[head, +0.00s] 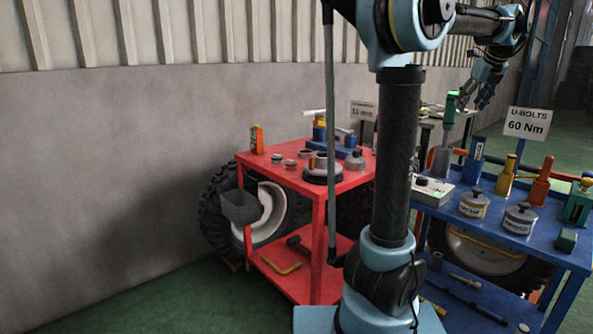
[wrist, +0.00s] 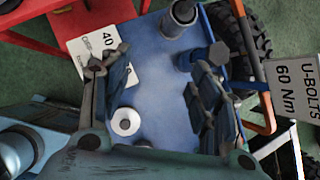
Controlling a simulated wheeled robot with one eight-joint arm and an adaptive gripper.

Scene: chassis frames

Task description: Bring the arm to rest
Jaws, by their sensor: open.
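My gripper (head: 482,88) is at the upper right in the head view, at the end of my raised arm, and points down. It is above the blue cart (head: 528,243), apart from it as far as I can tell. In the wrist view my gripper (wrist: 158,82) has its two fingers spread wide with nothing between them. The blue cart top (wrist: 160,70) lies below the fingers. My arm's upright column hides part of the space between the two carts in the head view.
A red cart (head: 325,205) with parts stands left of my column. The blue cart carries bottles, round tins (head: 473,204) and a green-capped tool (head: 449,108). A U-BOLTS 60 Nm sign (head: 527,122) stands near my gripper. Floor at the lower left (head: 150,305) is clear.

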